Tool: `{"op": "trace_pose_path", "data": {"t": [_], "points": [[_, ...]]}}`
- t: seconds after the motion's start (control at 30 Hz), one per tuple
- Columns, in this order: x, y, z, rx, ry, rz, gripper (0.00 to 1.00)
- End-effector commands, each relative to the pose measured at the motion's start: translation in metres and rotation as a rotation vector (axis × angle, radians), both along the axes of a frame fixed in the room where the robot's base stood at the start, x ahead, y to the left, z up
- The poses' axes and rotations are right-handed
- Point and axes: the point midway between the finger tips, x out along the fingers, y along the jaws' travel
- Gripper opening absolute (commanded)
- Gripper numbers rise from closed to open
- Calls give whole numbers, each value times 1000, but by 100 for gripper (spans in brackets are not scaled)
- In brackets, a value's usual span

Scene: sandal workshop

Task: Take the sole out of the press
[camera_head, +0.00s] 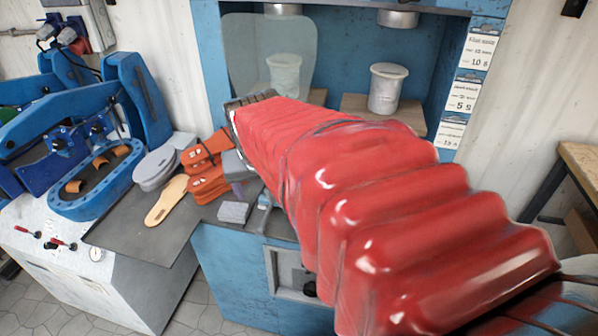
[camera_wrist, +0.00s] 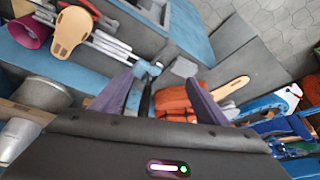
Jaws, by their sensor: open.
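The blue press (camera_head: 420,60) stands at the back centre, with a clear guard at its left opening and metal cylinders inside. I cannot make out a sole in it; my red-sleeved arm covers part of its lower opening. A tan sole (camera_head: 167,200) lies on the dark bench top left of my arm. It also shows in the wrist view (camera_wrist: 230,88).
Orange uppers (camera_head: 207,182) are stacked on the bench, seen between and below my fingers (camera_wrist: 178,100) in the wrist view. Grey soles (camera_head: 155,166) lie beside them. A grey block (camera_head: 234,212) sits near the bench's front edge. A blue clamping machine (camera_head: 100,185) stands at left.

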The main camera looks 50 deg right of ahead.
Motion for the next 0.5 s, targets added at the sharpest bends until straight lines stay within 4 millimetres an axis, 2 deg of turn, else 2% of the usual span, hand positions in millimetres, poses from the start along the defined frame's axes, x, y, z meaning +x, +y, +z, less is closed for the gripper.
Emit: {"op": "trace_pose_path", "data": {"t": [0.03,0.27,0.5], "points": [[-2,-23,-4,3,7,-57,68],[-20,-114,-23,11,23,-283,68],[-63,-207,-50,21,36,-514,68]]}}
